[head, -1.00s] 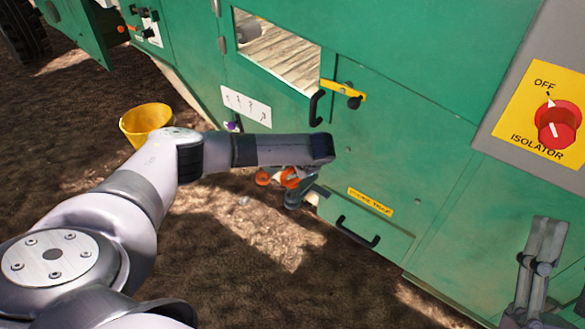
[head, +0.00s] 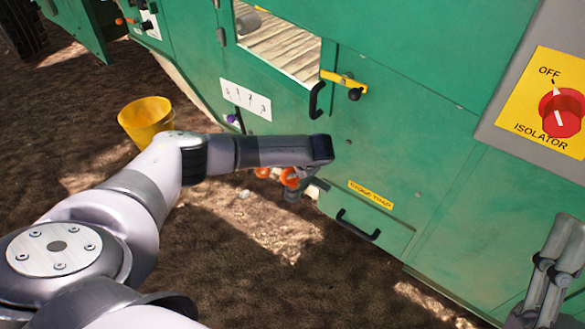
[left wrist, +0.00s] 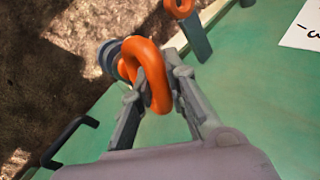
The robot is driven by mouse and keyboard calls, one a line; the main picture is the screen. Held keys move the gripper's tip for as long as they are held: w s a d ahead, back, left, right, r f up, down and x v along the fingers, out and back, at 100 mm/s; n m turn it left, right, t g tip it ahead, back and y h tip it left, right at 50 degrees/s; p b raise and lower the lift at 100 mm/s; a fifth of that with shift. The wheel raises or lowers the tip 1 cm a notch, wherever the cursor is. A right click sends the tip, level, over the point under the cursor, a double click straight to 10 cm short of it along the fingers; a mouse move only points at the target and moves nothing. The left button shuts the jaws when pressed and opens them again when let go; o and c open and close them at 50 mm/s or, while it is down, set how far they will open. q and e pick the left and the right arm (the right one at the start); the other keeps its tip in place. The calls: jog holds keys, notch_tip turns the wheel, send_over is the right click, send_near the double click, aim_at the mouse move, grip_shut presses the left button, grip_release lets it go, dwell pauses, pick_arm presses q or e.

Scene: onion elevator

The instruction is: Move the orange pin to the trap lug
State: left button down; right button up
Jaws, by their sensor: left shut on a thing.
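My left gripper (left wrist: 157,84) is shut on the orange ring of a pin (left wrist: 148,62), which stands between its fingers. In the head view the orange ring (head: 289,178) shows just under my left wrist, low by the green machine wall. A grey round fitting (left wrist: 112,60) lies right behind the ring; it is probably the trap lug, but I cannot tell whether the pin sits in it. A second orange ring (left wrist: 181,8) is on a grey bracket (left wrist: 195,38). My right gripper (head: 553,268) is at the lower right, away from the pin; its fingertips are unclear.
The stone trap panel has a black handle (head: 358,226) and yellow label (head: 370,195). A yellow bucket (head: 147,120) stands on the ground behind my left arm. A yellow latch (head: 342,80) and the red isolator switch (head: 562,112) are higher up.

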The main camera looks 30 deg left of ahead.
dwell(0.3)
pick_arm(q)
jog(key=c, duration=1.5)
grip_release()
jog(key=shift+d, duration=0.1)
jog(key=v, duration=1.2)
